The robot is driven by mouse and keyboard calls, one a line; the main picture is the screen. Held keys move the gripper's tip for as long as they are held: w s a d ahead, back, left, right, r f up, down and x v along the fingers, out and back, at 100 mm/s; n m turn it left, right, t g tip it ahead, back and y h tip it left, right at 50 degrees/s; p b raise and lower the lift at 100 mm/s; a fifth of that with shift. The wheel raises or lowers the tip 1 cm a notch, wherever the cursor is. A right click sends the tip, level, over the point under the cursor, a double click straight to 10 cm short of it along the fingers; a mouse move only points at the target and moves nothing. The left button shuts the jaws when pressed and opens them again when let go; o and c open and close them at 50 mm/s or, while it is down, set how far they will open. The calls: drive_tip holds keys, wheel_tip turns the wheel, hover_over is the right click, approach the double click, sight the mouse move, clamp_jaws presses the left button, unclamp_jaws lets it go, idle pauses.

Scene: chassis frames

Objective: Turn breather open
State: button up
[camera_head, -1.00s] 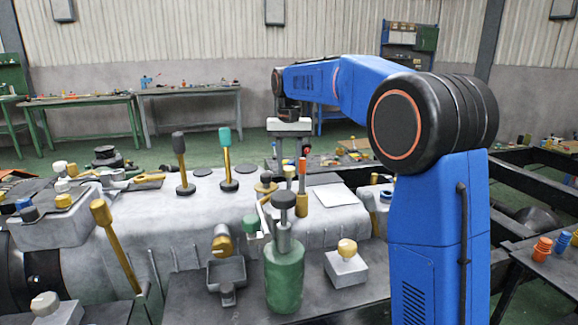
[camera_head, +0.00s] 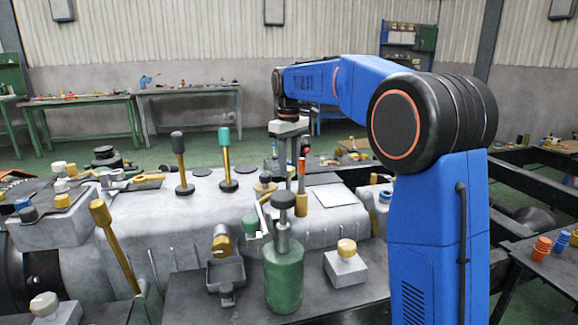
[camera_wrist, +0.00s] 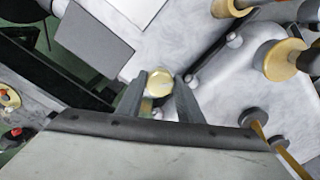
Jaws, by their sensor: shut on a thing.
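A small brass cap (camera_wrist: 160,80) with a faceted rim sits between the fingertips in the wrist view. I take it for the breather, though no label shows. My gripper (camera_wrist: 159,88) is closed on it, with one dark finger on each side. In the head view my gripper (camera_head: 290,162) points down over the grey housing (camera_head: 330,222), behind the green bottle. The cap cannot be made out there, as the fingers and nearby parts hide it.
A green bottle with a dark knob (camera_head: 283,270) stands in front of my gripper. Two tall levers (camera_head: 181,165) (camera_head: 226,160) stand to the left. A pale flat plate (camera_head: 334,195) lies right.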

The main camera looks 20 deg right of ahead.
sight(290, 168)
drive_tip(key=n, duration=0.4)
drive_tip(key=shift+w+n, duration=0.1)
drive_tip(key=shift+n, duration=2.1)
drive_tip(key=o, duration=1.1)
drive_tip(key=shift+c, duration=0.2)
drive_tip(key=shift+r, duration=0.15)
wheel_tip(290, 168, up, 17)
drive_tip(key=shift+d, duration=0.1)
